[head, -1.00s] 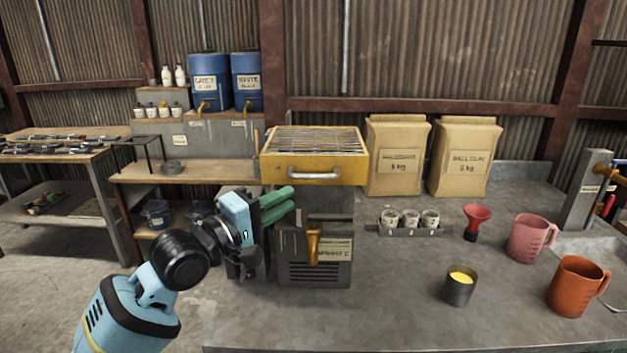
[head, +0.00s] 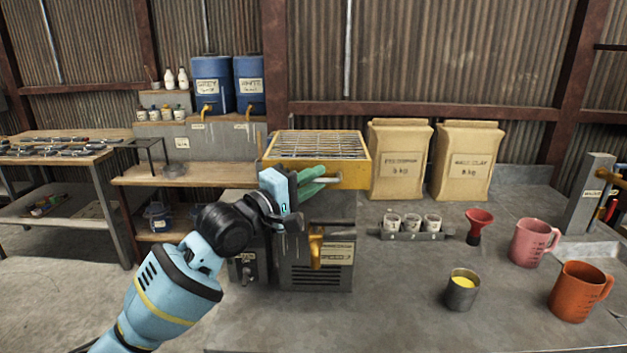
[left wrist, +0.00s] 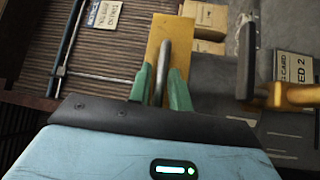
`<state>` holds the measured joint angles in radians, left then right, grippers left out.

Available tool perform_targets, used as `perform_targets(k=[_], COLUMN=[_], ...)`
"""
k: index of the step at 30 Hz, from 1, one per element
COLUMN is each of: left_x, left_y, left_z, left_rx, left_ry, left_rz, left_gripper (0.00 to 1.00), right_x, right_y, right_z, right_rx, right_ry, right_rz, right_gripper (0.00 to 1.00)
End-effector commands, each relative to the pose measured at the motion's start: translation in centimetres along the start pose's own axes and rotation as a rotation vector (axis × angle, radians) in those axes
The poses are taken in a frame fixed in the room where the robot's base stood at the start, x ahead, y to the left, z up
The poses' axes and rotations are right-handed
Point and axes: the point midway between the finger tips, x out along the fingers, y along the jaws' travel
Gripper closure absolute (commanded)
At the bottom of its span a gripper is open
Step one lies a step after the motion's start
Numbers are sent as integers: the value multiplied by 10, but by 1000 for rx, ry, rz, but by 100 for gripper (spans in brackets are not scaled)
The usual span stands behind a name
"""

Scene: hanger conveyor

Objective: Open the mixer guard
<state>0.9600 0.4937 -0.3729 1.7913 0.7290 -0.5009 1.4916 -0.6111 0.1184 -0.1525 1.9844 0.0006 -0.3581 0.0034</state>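The mixer (head: 318,277) stands on the bench with a yellow guard (head: 352,176) on top, its wire grille (head: 318,145) level and lying flat. A grey bar handle sits on the guard's front and is mostly hidden by my left gripper (head: 325,180) in the head view. In the left wrist view the handle (left wrist: 162,65) shows between my green fingers (left wrist: 160,80), with a finger on each side. The fingers look apart, and contact with the handle is unclear. My right gripper is not in view.
An orange lever (head: 316,248) juts from the mixer's front below the guard. Two paper bags (head: 400,160) (head: 467,162) stand close at right. Small cups in a rack (head: 412,228), a red funnel (head: 479,224), a tin (head: 461,290) and mugs (head: 533,242) (head: 578,290) stand further right.

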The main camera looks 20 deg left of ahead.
Motion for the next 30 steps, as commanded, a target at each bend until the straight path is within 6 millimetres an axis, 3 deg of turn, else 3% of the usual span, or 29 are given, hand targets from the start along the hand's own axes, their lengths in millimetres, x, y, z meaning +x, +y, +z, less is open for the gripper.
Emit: perform_targets(k=[9, 14, 30], left_x=[3, 3, 11], left_y=[0, 0, 4], left_z=[0, 0, -7], left_rx=[1, 1, 1], left_ry=[0, 0, 1], left_rz=[0, 0, 0], left_gripper=[80, 100, 100], right_x=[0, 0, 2], right_y=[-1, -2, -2], right_z=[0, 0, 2], right_rx=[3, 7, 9], right_ry=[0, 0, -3], right_rz=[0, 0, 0], right_gripper=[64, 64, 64])
